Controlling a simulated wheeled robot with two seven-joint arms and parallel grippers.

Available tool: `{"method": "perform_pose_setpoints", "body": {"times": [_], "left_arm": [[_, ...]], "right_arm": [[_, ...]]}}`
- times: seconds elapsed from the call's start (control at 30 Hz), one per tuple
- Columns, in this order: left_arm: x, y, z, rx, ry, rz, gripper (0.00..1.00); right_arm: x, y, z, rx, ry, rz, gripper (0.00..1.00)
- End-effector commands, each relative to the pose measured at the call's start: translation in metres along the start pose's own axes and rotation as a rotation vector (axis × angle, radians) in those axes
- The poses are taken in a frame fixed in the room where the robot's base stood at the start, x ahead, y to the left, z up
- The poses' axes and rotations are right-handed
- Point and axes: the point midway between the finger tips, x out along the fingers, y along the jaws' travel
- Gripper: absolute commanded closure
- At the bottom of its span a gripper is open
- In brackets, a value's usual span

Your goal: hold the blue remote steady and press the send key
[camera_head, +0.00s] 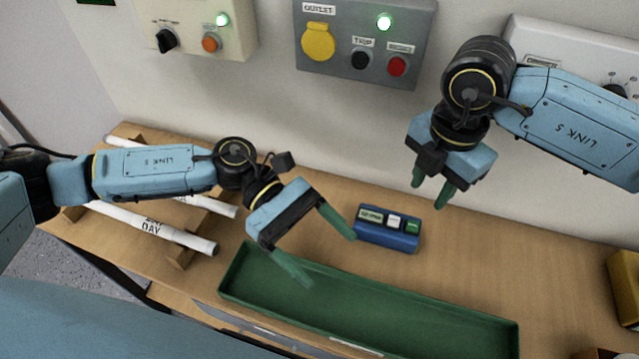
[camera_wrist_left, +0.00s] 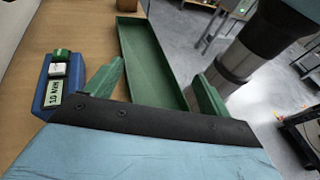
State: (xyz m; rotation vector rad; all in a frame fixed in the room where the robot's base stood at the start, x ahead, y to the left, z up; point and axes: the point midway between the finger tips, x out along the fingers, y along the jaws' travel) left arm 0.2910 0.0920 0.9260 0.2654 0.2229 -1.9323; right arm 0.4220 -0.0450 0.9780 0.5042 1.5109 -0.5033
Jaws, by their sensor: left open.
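The blue remote (camera_head: 386,239) lies on the bench behind the green tray, with a label, a white key (camera_head: 393,220) and a green key (camera_head: 412,226) on top. Which key is send cannot be read. My left gripper (camera_head: 330,260) is open and empty, over the tray's back edge. One fingertip is close to the remote's left end. In the left wrist view the remote (camera_wrist_left: 42,92) lies left of both fingers, not between them; its label reads "10 MIN". My right gripper (camera_head: 430,196) points down above and behind the remote's right end, fingers apart and empty.
The green tray (camera_head: 400,298) lies empty along the bench's front edge. White tubes (camera_head: 150,228) rest on a wooden rack at left. Wall boxes (camera_head: 365,40) with lit green lamps stand behind. A yellow block (camera_head: 625,285) is at far right. Bench right of the remote is clear.

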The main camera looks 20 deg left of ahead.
Motion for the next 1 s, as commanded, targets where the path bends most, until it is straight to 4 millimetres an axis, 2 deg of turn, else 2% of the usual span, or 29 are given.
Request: {"method": "perform_pose_setpoints", "body": {"times": [0.03,0.2,0.33,0.47,0.57,0.67,1.0], "left_arm": [[-0.01,0.019,-0.009,-0.02,0.011,0.056,0.18],[-0.046,0.072,-0.036,-0.066,0.059,0.23,0.18],[-0.067,0.096,-0.05,-0.088,0.082,0.319,0.18],[-0.075,0.106,-0.055,-0.098,0.091,0.357,0.18],[-0.069,0.11,-0.057,-0.098,0.092,0.362,0.18],[-0.055,0.115,-0.058,-0.097,0.092,0.36,0.18],[0.006,0.138,-0.065,-0.097,0.092,0.36,0.18]], "right_arm": [[0.0,0.0,0.0,0.0,0.0,0.0,0.64],[0.0,0.0,0.0,0.0,0.0,0.0,0.64],[0.0,0.0,0.0,0.0,0.0,0.0,0.64],[0.0,0.0,0.0,0.0,0.0,0.0,0.64],[0.0,0.0,0.0,0.0,0.0,0.0,0.64],[0.0,0.0,0.0,0.0,0.0,0.0,0.64],[0.0,0.0,0.0,0.0,0.0,0.0,0.64]]}}
